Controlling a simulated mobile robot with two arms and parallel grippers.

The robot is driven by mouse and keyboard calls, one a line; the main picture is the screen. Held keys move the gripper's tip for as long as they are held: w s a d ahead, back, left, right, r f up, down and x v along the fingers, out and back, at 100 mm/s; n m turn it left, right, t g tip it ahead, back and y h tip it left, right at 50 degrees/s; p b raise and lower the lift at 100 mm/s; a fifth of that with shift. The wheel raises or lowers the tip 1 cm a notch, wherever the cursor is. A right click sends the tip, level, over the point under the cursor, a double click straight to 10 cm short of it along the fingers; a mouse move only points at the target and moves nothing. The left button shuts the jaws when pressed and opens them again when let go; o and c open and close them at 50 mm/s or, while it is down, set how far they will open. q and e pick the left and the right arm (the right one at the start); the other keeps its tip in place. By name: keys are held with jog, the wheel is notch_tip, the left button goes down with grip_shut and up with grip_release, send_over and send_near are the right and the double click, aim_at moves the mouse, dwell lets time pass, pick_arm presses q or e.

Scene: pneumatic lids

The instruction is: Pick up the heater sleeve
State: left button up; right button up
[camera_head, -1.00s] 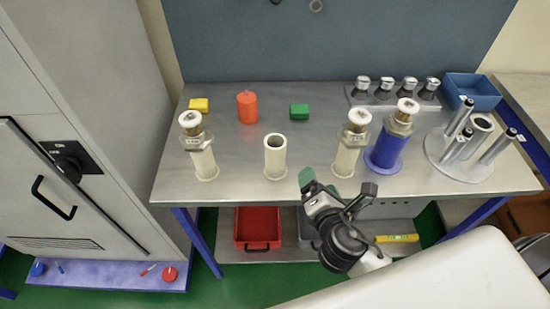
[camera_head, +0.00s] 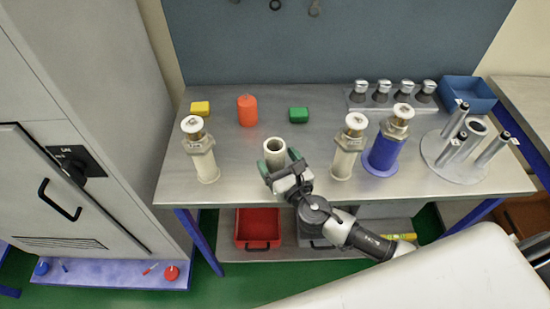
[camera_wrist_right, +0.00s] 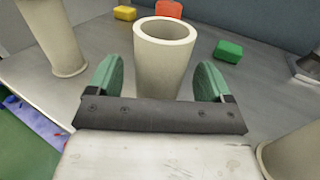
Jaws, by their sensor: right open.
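The heater sleeve, a cream hollow open-topped cylinder (camera_head: 275,149), stands upright near the front middle of the metal table. It also shows in the right wrist view (camera_wrist_right: 165,55), straight ahead between the fingers. My right gripper (camera_head: 279,163) is open, its green-padded fingers on either side of the sleeve's near part. In the right wrist view the fingers (camera_wrist_right: 158,80) are spread, with visible gaps to the sleeve wall on both sides. The gripper hides the sleeve's lower part in the head view. My left gripper is not in view.
Capped cream cylinders stand left (camera_head: 203,163) and right (camera_head: 346,160) of the sleeve. A capped cylinder with a blue sleeve (camera_head: 384,157) stands farther right. A round rack (camera_head: 440,168) stands at the right.

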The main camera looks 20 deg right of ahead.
jog(key=shift+w+a, duration=0.2)
jog(key=shift+w, duration=0.9)
jog(key=shift+s, duration=0.1)
jog(key=c, duration=1)
jog(key=shift+c, duration=0.4)
